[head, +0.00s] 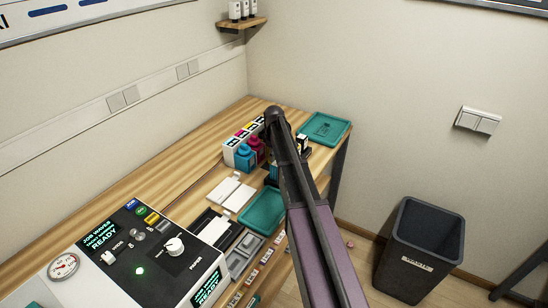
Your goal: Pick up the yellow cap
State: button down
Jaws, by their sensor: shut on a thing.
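My arm (318,235) reaches from the bottom edge up over the far part of the wooden bench. Its dark far joint (275,116) stands in front of the row of ink bottles. My gripper is hidden behind the arm, so its fingers and anything in them do not show. I cannot make out the yellow cap; it may be hidden behind the arm. A blue bottle (244,157) and a magenta bottle (257,148) stand left of the arm. A small black and white thing (303,143) shows just right of it, partly covered.
A teal tray (325,128) lies at the bench's far end, and another (262,212) lies nearer. A white rack with coloured labels (229,147) stands behind the bottles. The press control box (125,262) fills the near left. A dark bin (420,250) stands on the floor.

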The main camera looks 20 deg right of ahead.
jog(key=shift+r+p, duration=4.65)
jog(key=shift+r, duration=0.2)
notch_tip(320, 180, up, 15)
jog(key=p, duration=1.5)
jog(key=shift+s, duration=0.1)
